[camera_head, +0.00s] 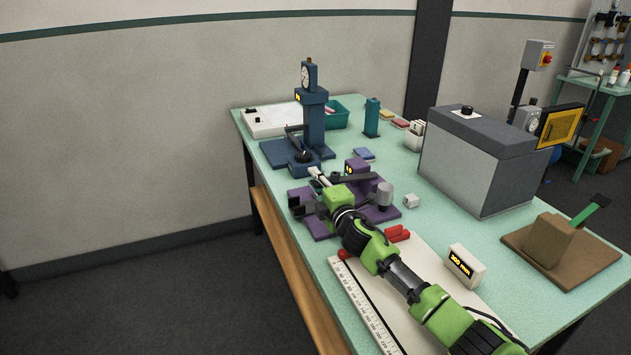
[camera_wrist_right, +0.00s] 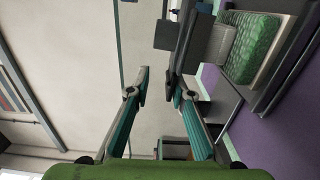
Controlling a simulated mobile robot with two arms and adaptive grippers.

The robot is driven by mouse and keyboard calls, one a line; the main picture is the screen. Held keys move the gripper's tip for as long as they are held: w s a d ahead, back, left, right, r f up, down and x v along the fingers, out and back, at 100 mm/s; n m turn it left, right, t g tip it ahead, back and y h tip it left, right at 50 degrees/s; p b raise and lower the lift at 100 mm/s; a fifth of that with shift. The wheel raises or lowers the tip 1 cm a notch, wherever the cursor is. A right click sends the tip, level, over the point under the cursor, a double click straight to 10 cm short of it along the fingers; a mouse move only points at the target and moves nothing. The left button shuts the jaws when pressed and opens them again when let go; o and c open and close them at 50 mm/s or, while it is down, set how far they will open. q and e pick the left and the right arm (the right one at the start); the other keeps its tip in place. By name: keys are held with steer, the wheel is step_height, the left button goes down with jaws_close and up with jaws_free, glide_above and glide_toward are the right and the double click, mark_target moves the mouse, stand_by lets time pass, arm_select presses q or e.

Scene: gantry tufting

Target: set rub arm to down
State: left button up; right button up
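A purple tester (camera_head: 376,213) stands on the mint-green table, with a dark grey bar (camera_head: 352,177) across its top that may be the rub arm. A grey cylinder (camera_head: 384,194) stands at its right. My right gripper (camera_head: 313,174) is above the tester's left part, near the bar's left end. In the right wrist view my right gripper (camera_wrist_right: 158,82) is open, its teal fingers apart with nothing clearly held. A dark grey block (camera_wrist_right: 168,35) lies just past the fingertips. A green textured pad (camera_wrist_right: 251,46) sits by the purple base (camera_wrist_right: 268,142). My left gripper is out of view.
A blue gauge stand (camera_head: 313,120) is behind the tester. A large grey box (camera_head: 475,160) stands to the right. Red clips (camera_head: 397,234), a display block (camera_head: 465,266) and a ruler (camera_head: 365,308) lie in front. The table's left edge is close to the tester.

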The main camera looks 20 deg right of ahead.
steer(key=shift+r, duration=0.1)
step_height(320, 180, up, 10)
stand_by(0.4)
steer(key=shift+f, duration=0.2)
